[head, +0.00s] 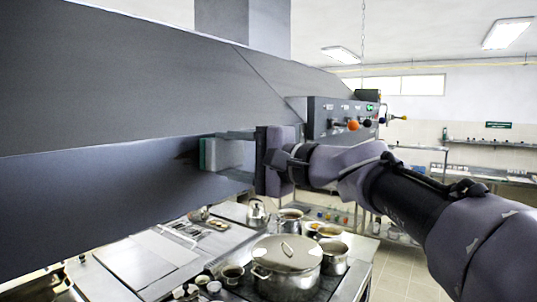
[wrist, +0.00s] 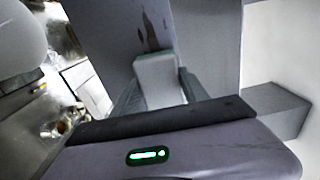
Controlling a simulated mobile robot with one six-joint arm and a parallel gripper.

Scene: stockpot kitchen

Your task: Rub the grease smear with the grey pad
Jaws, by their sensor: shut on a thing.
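The grey pad (head: 222,154) is a pale block with a green layer on its far face, held in front of the range hood's lower panel. It also shows in the wrist view (wrist: 157,80) between the two fingers. My gripper (head: 228,153) is shut on it. The grease smear (wrist: 151,35) shows in the wrist view as dark brown streaks on the grey hood panel, just beyond the pad's upper edge. In the head view only a faint dark patch (head: 190,156) shows left of the pad. I cannot tell whether the pad touches the panel.
The large grey hood (head: 120,90) fills the upper left. A control box (head: 340,118) with coloured knobs sits at its right end, near my wrist. Below are a lidded stockpot (head: 287,255), a kettle (head: 257,212) and several other pots on the stove. Open floor lies at the right.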

